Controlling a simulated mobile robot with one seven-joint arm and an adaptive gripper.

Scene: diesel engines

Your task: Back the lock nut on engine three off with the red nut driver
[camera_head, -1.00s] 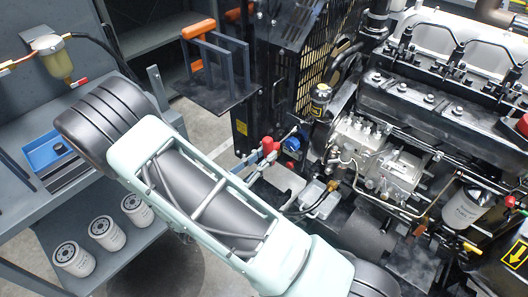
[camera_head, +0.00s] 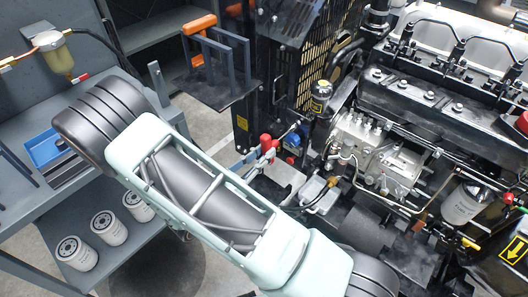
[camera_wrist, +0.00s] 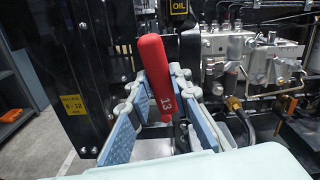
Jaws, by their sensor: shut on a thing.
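The red nut driver (camera_wrist: 155,75) has a red handle marked 13 and stands nearly upright in the wrist view. My gripper (camera_wrist: 165,108) is shut on it, with blue-padded fingers on both sides of the handle. In the head view the red handle (camera_head: 266,143) shows beyond my arm, at the left front of the engine (camera_head: 385,155). The driver's lower end is hidden behind the fingers and my wrist. I cannot make out the lock nut, or tell whether the driver touches anything. No engine number is legible.
A metal injection pump with pipes (camera_wrist: 255,60) is to the right of the gripper. A black panel with a yellow label (camera_wrist: 73,104) is close on the left. A shelf with white filters (camera_head: 108,228) and a blue tray (camera_head: 44,150) are left of my arm.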

